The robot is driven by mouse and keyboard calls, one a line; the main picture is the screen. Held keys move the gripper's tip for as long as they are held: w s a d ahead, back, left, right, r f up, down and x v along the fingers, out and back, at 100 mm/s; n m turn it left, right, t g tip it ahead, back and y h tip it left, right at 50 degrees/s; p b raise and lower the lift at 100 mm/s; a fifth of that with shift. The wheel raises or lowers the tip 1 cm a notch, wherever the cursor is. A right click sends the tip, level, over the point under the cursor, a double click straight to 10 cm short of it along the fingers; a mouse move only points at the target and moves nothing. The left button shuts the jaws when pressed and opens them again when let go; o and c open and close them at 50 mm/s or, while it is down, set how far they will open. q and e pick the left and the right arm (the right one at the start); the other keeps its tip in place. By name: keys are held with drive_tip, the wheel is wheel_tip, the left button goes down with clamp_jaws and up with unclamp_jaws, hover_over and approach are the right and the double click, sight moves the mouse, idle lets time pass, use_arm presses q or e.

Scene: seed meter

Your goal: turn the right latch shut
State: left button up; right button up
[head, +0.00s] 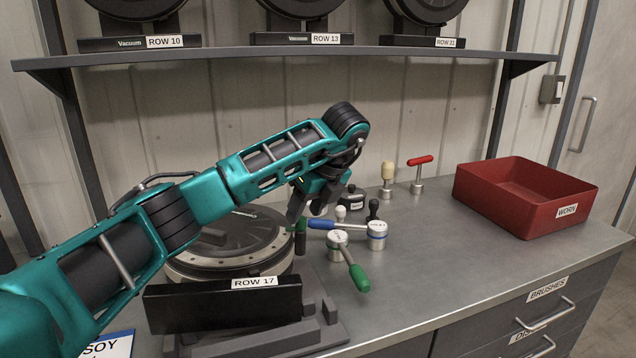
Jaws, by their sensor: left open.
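The seed meter (192,265) is a round, dark-lidded housing with a pale rim, lying on a grey stand behind the black ROW 17 plate (222,305). A small green upright part (300,240) shows at its right edge and looks like the right latch; its base and exact angle are hard to make out. My left gripper (307,208) is open, pointing down just above this green part, and seems empty. Whether its fingers touch the part cannot be told. My left arm hides the meter's left side. My right gripper is not in view.
Right of the meter stand metal pieces with blue (322,223) and green (358,277) handles, close to my gripper. Behind are a red T-handle (420,160) and a cream knob (388,170). A red WORN bin (480,190) stands right. A shelf (230,54) spans above. The front right counter is clear.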

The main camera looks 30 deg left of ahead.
use_arm(q)
drive_tip(key=w+p+v, duration=0.1)
drive_tip(key=p+v, duration=0.1)
drive_tip(key=v, duration=0.8)
drive_tip(key=shift+s+d+r, duration=0.15)
drive_tip(key=shift+s+r, duration=0.15)
drive_tip(key=shift+s, duration=0.25)
